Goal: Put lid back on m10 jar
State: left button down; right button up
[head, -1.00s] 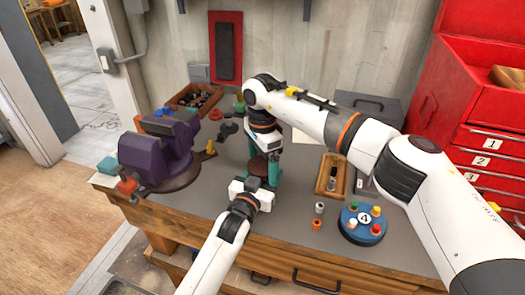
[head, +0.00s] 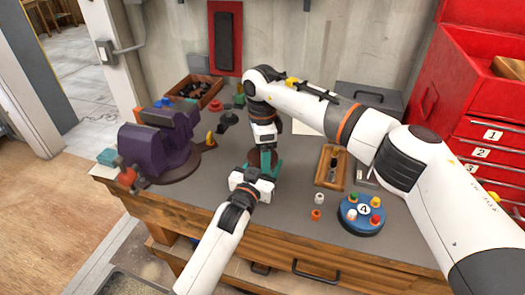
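My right gripper (head: 265,153) points down over the middle of the bench, its teal fingers partly showing. My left gripper (head: 257,175) reaches in low from the front, close to and just in front of the right one. Its white body hides most of its own fingers. A small brown surface (head: 265,158) shows between the teal fingers; I cannot tell whether it is the m10 jar or its lid. No m10 label is readable. The overlap hides whether either gripper is closed on anything.
A purple vise (head: 160,142) stands at the left. A wooden bin (head: 197,92) with dark parts is behind it. A blue disc marked 4 (head: 362,226) carries several coloured knobs. A wooden tray (head: 330,178), a white piece (head: 319,198) and an orange piece (head: 316,214) are nearby.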

jog(key=o, duration=1.1)
jog(key=shift+c, duration=0.2)
jog(key=shift+r, duration=2.3)
notch_tip(320, 180, up, 3)
jog(key=n, duration=0.3)
jog(key=shift+r, duration=0.2)
jog(key=shift+c, duration=0.3)
